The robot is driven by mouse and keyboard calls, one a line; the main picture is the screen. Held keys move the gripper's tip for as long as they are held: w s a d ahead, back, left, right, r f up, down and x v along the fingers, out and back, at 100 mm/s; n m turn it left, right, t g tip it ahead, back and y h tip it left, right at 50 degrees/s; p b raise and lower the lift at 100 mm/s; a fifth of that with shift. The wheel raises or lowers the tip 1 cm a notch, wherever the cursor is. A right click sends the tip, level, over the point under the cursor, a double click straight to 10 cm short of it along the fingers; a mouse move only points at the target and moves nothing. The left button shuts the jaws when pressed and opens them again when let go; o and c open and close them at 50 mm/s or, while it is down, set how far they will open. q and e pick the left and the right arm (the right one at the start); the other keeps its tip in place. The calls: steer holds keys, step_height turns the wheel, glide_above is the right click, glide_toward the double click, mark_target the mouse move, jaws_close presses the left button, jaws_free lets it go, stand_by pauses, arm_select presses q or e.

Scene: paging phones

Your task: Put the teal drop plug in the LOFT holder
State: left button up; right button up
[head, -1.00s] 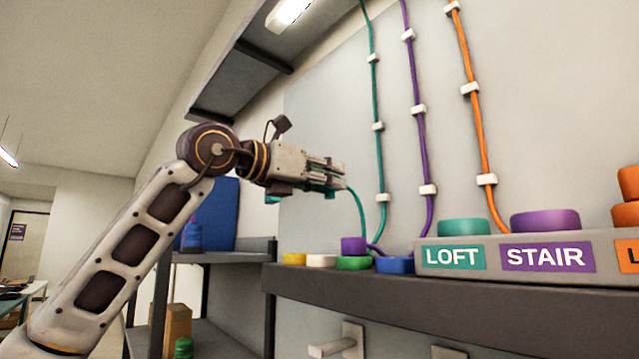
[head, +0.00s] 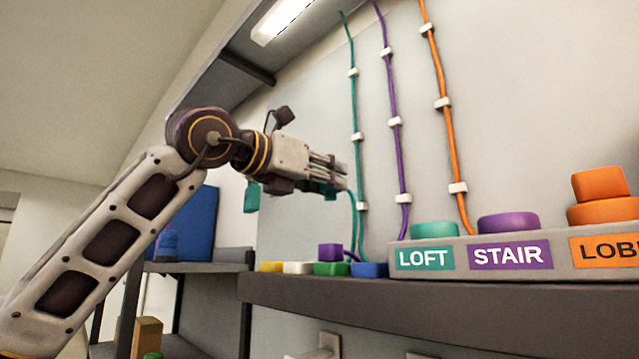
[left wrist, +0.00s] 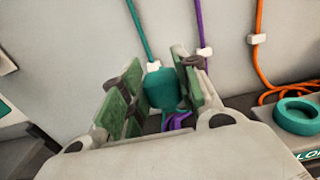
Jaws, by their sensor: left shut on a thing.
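The teal drop plug (left wrist: 163,88) is between the fingers of my left gripper (left wrist: 158,92), with the teal cord running up the wall behind it. In the head view my left gripper (head: 340,180) is shut on it, above the shelf and left of the LOFT holder; the plug is mostly hidden there by the fingers. The LOFT holder is a round teal ring (head: 434,230) above the LOFT label, apart from the gripper. It also shows at the right of the left wrist view (left wrist: 298,116). My right gripper is not in view.
The purple STAIR holder (head: 508,222) and an orange plug (head: 600,183) on the orange LOBBY holder (head: 606,211) stand further right. A purple plug (head: 330,252) rests on a green block (head: 331,269) among yellow, white and blue blocks. Wall cords hang behind.

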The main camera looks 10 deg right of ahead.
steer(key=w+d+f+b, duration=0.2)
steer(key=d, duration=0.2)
arm_select(q)
steer(key=s+d+b, duration=0.1)
steer(key=s+d, duration=0.9)
steer(key=s, duration=0.4)
steer(key=shift+d+b, duration=0.15)
steer(key=shift+b, duration=0.2)
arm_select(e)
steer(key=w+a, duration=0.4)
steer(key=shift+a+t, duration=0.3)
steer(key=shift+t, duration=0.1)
